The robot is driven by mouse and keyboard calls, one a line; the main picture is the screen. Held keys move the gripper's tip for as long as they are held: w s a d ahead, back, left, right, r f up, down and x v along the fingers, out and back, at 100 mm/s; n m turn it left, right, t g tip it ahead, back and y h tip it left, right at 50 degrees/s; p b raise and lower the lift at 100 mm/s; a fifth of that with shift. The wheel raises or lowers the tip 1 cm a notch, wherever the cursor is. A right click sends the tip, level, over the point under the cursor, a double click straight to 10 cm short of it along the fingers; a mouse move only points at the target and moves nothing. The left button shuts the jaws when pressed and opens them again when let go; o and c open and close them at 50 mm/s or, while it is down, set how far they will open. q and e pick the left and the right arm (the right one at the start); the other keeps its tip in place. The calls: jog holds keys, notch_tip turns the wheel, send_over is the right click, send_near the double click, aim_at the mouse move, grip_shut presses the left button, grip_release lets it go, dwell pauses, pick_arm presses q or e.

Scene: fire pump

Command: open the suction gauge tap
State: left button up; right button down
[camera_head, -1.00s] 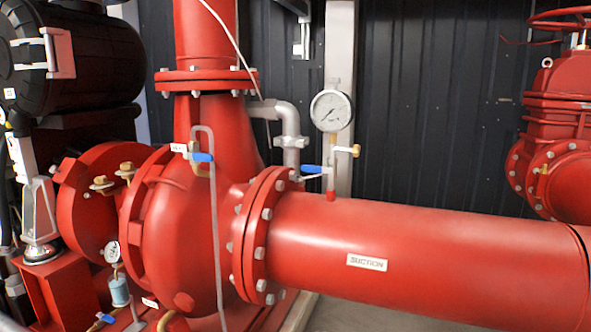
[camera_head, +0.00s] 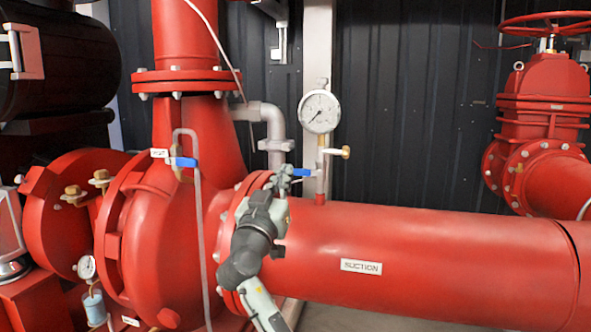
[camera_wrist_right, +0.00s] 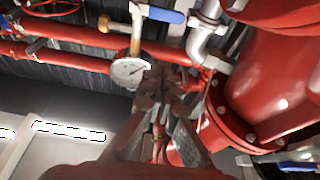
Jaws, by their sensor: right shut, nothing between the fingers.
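The suction gauge (camera_head: 318,112) stands on a thin riser above the red suction pipe (camera_head: 420,250). Its tap has a blue lever (camera_head: 300,172) lying about level and pointing left from the riser. My right gripper (camera_head: 287,177) is shut and empty, at the lever's left end in the head view, partly covering it. In the right wrist view the gauge (camera_wrist_right: 130,70) appears upside down, with the blue lever (camera_wrist_right: 160,14) above and apart from my closed fingers (camera_wrist_right: 165,80). My left gripper is out of view.
A grey elbow pipe (camera_head: 270,130) is behind my gripper. The pump casing (camera_head: 155,225), with another blue lever (camera_head: 184,162), is to the left. Open space lies above the suction pipe to the right.

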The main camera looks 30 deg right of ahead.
notch_tip(320, 180, up, 4)
jog(key=p, duration=0.3)
send_over(306, 173)
jog(key=a, duration=0.2)
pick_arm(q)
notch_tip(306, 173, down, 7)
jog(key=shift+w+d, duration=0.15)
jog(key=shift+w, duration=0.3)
pick_arm(e)
jog(key=shift+w+a+f, duration=0.1)
jog(key=shift+a+f, duration=0.1)
jog(key=shift+f, duration=1.05)
jog(key=shift+a+f, duration=0.2)
jog(key=shift+f, duration=1)
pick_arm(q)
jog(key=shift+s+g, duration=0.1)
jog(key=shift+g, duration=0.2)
pick_arm(e)
jog(key=shift+w, duration=0.1)
